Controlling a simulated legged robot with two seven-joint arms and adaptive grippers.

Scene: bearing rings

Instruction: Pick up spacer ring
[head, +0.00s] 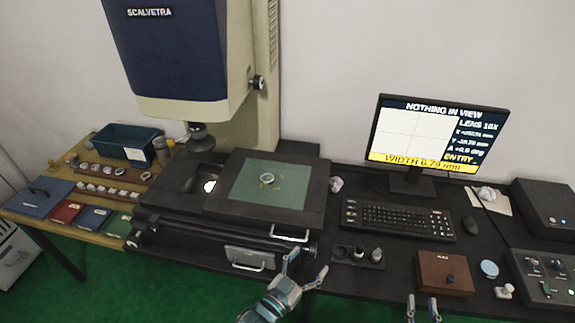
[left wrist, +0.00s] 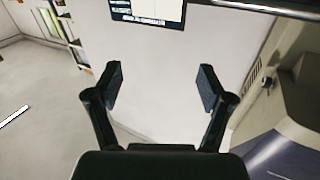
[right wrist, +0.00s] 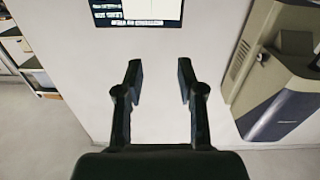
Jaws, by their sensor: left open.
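A small grey metal ring (head: 267,179), which looks like the spacer ring, lies on the green plate (head: 245,192) of the measuring machine's stage in the head view. My left gripper (head: 306,266) is in front of the stage, below and to the right of the ring and clear of it. Its fingers stand wide apart and empty, as the left wrist view (left wrist: 160,88) shows. Neither wrist view shows the ring.
The machine's lens (head: 200,138) hangs over the left part of the stage. Several rings sit on a wooden rack (head: 113,175) at left, near a blue bin (head: 126,144). Keyboard (head: 398,218), monitor (head: 436,135), small parts holder (head: 357,256) and brown box (head: 444,272) stand at right.

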